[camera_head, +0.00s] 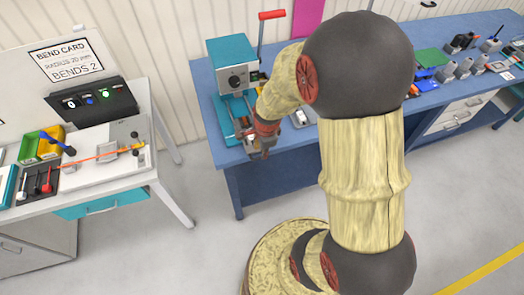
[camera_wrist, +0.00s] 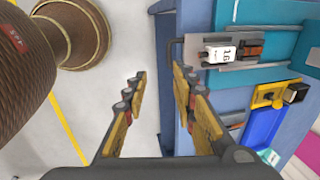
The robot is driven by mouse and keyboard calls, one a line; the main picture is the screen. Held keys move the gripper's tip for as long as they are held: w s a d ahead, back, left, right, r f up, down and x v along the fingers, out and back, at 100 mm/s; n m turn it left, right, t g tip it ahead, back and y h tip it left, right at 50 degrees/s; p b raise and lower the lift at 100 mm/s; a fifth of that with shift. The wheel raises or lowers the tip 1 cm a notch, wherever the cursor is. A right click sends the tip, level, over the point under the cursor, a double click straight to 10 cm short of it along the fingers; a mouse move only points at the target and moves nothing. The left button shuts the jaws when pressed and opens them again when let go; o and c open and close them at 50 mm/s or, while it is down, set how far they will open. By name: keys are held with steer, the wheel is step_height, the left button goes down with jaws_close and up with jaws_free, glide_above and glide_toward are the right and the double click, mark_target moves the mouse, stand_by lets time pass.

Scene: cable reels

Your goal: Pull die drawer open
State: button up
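No drawer in view is marked as the die drawer. A teal drawer (camera_head: 103,204) with a bar handle hangs under the left table and looks shut. Pale drawers (camera_head: 455,116) with handles sit under the far right of the blue bench and also look shut. My gripper (camera_head: 263,153) is at the blue bench's front edge, in front of the teal press (camera_head: 233,75). In the wrist view my gripper (camera_wrist: 160,78) has its fingers apart with nothing between them. Its right finger overlaps the bench edge in the picture; contact cannot be told.
The wrist view shows a block marked 16 (camera_wrist: 220,53) on the teal base and a yellow piece (camera_wrist: 268,94) with a black knob. The blue bench (camera_head: 205,98) also bears small tools farther right. Grey floor (camera_head: 150,250) is clear between the tables.

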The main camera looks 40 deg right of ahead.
step_height(320, 180, up, 10)
steer(key=s, duration=0.2)
steer(key=shift+a, duration=0.3)
steer(key=shift+d+f, duration=0.1)
steer(key=shift+f, duration=0.05)
